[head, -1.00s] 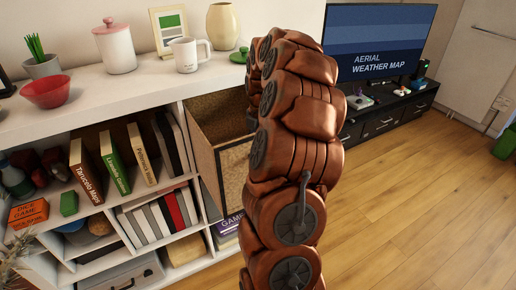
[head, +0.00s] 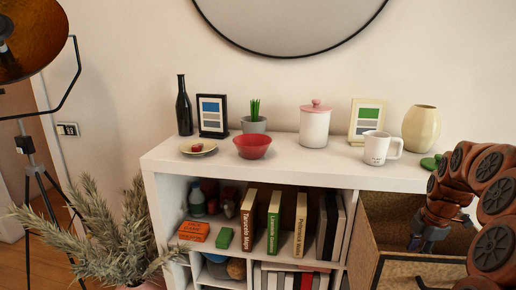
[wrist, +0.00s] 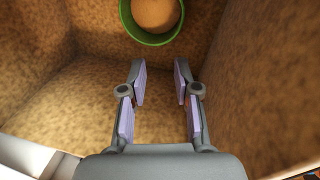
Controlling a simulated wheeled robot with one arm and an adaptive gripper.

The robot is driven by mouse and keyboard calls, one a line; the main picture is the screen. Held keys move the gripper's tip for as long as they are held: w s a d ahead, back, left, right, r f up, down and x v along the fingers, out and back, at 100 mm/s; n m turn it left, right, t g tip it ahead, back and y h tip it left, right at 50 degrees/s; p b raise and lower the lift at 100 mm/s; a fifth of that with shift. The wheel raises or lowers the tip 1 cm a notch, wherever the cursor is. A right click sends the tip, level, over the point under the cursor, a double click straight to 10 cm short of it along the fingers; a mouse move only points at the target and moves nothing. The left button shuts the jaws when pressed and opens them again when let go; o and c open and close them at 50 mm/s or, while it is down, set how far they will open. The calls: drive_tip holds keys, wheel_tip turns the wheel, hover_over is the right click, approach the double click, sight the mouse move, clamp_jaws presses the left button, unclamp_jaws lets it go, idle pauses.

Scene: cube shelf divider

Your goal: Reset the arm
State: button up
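My gripper (head: 430,238) reaches down into the open cork-brown bin (head: 425,272) at the right of the shelf in the head view. In the wrist view my gripper (wrist: 159,85) is open, with its two purple-padded fingers apart and nothing between them. A green bowl (wrist: 128,22) with a round orange-brown thing (wrist: 155,12) in it lies beyond the fingertips, inside the brown walls. The bowl is cut off by the top of the wrist view and hidden in the head view. My arm comes in from the right edge.
The white shelf top (head: 290,160) bears a white mug (head: 378,150), a cream vase (head: 420,128), a green lid-like thing (head: 431,162), a red bowl (head: 252,146) and a pink-lidded jar (head: 315,125). Books (head: 273,222) stand below. A plant (head: 95,235) and lamp are left.

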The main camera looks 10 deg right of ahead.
drive_tip(key=w+a+r+m+t+b, duration=0.2)
drive_tip(key=a+r+m, duration=0.3)
drive_tip(key=a+r, duration=0.4)
drive_tip(key=s+a+m+p, duration=0.1)
drive_tip(key=s+a+m, duration=0.2)
drive_tip(key=a, duration=0.8)
drive_tip(key=s+a+f+m+g+p, duration=0.1)
drive_tip(key=s+a, duration=0.3)
drive_tip(key=s, duration=0.4)
drive_tip(key=s+a+f+m+g+p, duration=0.1)
drive_tip(key=s+a+f+m, duration=0.3)
drive_tip(key=s, duration=0.5)
drive_tip(key=s+a+f+m+g+p, duration=0.1)
drive_tip(key=s+a+f+m+g, duration=0.2)
drive_tip(key=s+a, duration=0.3)
drive_tip(key=s, duration=0.2)
drive_tip(key=shift+s+g, duration=0.3)
drive_tip(key=shift+s, duration=0.05)
